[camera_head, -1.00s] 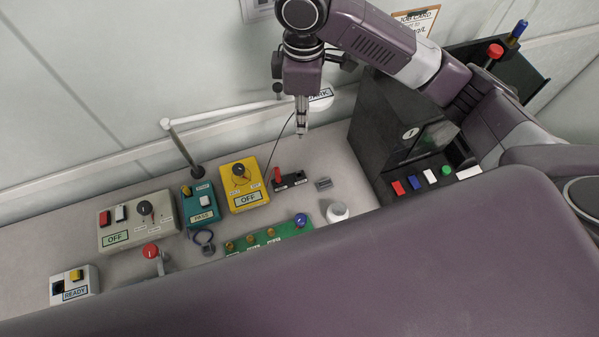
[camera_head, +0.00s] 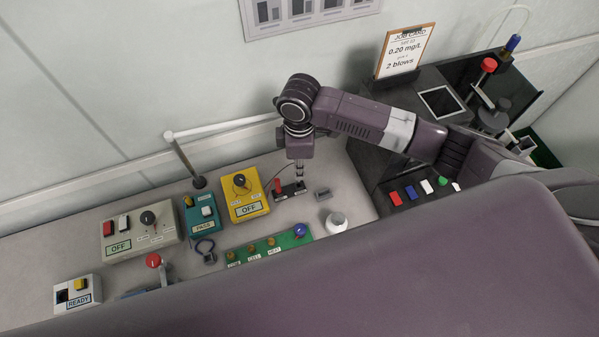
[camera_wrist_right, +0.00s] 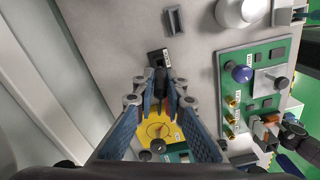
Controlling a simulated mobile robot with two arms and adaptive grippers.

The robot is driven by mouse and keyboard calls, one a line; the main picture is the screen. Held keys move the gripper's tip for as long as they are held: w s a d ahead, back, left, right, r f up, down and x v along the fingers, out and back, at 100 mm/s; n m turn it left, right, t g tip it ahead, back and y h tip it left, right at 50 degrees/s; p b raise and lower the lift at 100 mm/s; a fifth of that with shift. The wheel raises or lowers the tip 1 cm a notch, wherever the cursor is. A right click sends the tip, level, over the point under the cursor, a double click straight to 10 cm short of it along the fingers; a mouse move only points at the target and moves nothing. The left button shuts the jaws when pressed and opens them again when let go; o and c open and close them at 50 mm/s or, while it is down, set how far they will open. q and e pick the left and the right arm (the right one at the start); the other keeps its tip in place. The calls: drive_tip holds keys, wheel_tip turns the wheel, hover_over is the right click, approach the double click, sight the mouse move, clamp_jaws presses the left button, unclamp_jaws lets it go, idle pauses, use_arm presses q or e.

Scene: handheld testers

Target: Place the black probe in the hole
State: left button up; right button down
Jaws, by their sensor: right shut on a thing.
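My right gripper (camera_head: 299,173) is low over the right part of a small black block (camera_head: 289,192). A red probe (camera_head: 277,184) stands upright at the block's left end. In the right wrist view, the fingers (camera_wrist_right: 160,92) are shut on the dark, slim black probe (camera_wrist_right: 160,82), which points toward the black block (camera_wrist_right: 155,58). I cannot tell whether the probe's tip is in the hole; the fingers and probe cover it. A thin dark cable runs toward the yellow meter (camera_head: 245,196), whose label reads OFF. My left gripper is not in view.
A green board (camera_head: 262,252) lies in front. A teal tester (camera_head: 202,214) and a beige box (camera_head: 137,233) stand left. A black cabinet (camera_head: 375,160) is at right.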

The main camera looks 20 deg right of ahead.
wheel_tip(320, 180, down, 4)
drive_tip(key=shift+r, duration=0.2)
drive_tip(key=shift+f, duration=0.2)
drive_tip(key=shift+f, duration=0.15)
drive_tip(key=c, duration=2)
unclamp_jaws()
drive_tip(key=shift+o, duration=0.2)
wheel_tip(320, 180, up, 12)
drive_tip(key=shift+w+f+b, duration=0.15)
drive_tip(key=shift+f+b, duration=0.05)
drive_tip(key=shift+b, duration=0.3)
drive_tip(key=shift+r, duration=0.4)
